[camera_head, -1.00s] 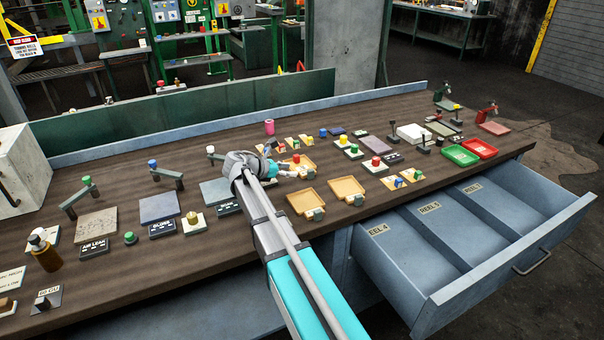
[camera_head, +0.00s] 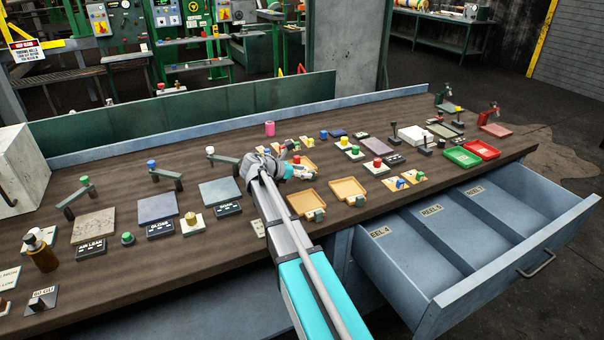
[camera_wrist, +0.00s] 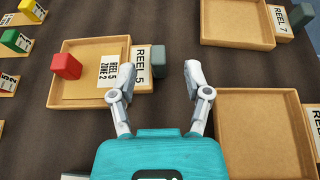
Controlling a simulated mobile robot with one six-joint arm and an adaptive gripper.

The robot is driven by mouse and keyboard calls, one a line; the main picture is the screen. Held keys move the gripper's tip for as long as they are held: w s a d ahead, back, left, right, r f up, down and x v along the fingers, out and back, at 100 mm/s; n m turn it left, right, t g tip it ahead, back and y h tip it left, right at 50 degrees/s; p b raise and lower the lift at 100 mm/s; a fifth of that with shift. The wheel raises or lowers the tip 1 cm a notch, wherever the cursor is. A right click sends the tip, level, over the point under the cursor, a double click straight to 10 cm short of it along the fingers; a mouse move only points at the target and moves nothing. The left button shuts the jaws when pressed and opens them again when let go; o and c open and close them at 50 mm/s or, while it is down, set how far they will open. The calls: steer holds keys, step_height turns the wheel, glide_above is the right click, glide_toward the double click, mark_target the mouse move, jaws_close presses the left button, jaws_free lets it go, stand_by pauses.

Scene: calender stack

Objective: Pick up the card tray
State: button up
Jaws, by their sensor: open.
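A shallow tan card tray (camera_wrist: 66,91) lies at the upper left of the wrist view. It holds a card marked REEL 5 ZONE 2 (camera_wrist: 109,71) and a red block (camera_wrist: 66,66). A REEL 5 label and a grey-green tab (camera_wrist: 158,62) are on its right side. My gripper (camera_wrist: 160,72) is open and empty, with the tab between its fingertips and the left finger over the label. I cannot tell whether the fingers touch it. In the head view my gripper (camera_head: 294,170) is over the tray group and partly hides that tray (camera_head: 308,164).
Two empty tan trays (camera_head: 300,193) (camera_head: 347,181) lie just in front on the bench. Small blocks and cards crowd the bench behind and to the right. Green (camera_head: 461,157) and red (camera_head: 481,142) trays are at the right. An open drawer (camera_head: 450,255) juts out below the front edge.

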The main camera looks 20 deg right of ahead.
mark_target(311, 171)
steer(key=shift+b+x, duration=0.6)
steer(key=shift+x, duration=1.35)
steer(key=shift+a, duration=0.1)
jaws_close()
